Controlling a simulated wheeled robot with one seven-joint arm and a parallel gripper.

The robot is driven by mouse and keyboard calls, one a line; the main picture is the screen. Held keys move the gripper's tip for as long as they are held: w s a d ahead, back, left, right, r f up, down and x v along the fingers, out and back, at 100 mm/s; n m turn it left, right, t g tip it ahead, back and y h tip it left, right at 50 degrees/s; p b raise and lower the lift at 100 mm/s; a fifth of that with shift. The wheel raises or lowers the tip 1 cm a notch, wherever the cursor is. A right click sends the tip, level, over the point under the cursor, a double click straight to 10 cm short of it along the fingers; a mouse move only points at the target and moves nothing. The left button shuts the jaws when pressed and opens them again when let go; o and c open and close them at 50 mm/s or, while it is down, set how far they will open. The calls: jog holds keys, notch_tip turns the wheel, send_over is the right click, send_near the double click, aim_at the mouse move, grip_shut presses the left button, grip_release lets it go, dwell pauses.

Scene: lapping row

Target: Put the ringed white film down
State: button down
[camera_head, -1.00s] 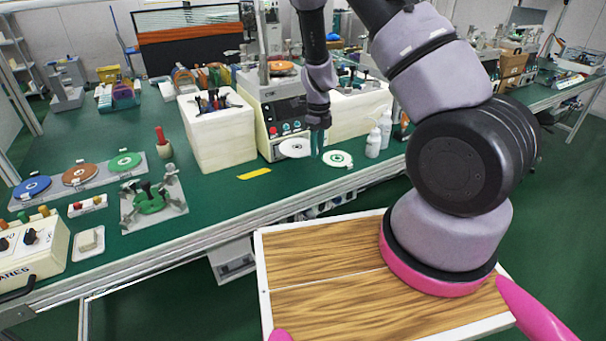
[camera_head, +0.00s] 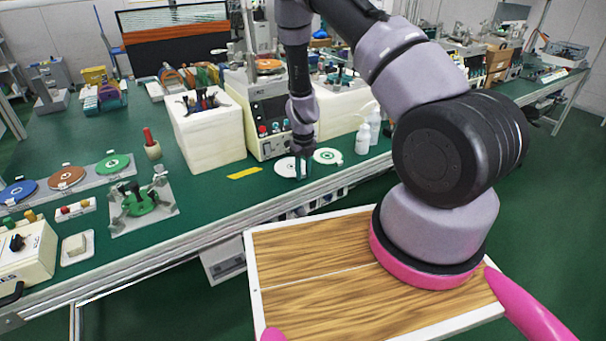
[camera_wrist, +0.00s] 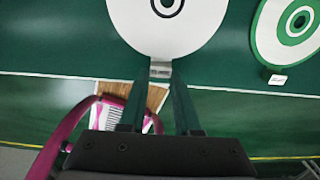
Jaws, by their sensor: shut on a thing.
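The ringed white film (camera_head: 287,166), a white disc with a black ring at its middle, is at the front part of the green bench. In the wrist view the white film (camera_wrist: 198,25) fills the top middle, and its small tab sits between my fingertips. My gripper (camera_head: 301,172) is shut on that tab; it also shows in the wrist view (camera_wrist: 160,82). The film looks roughly level, at or just above the bench top; I cannot tell whether it touches. Part of it is hidden behind my fingers in the head view.
A green-ringed white disc (camera_head: 327,156) lies just right of the film; it also shows in the wrist view (camera_wrist: 272,42). White bottles (camera_head: 363,139) stand further right. A control box (camera_head: 270,125) is behind, and a yellow strip (camera_head: 244,173) lies left. The bench edge is close in front.

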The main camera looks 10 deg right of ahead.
jog(key=shift+f, duration=0.4)
jog(key=shift+f, duration=0.2)
jog(key=c, duration=0.6)
grip_release()
jog(key=shift+r, duration=0.15)
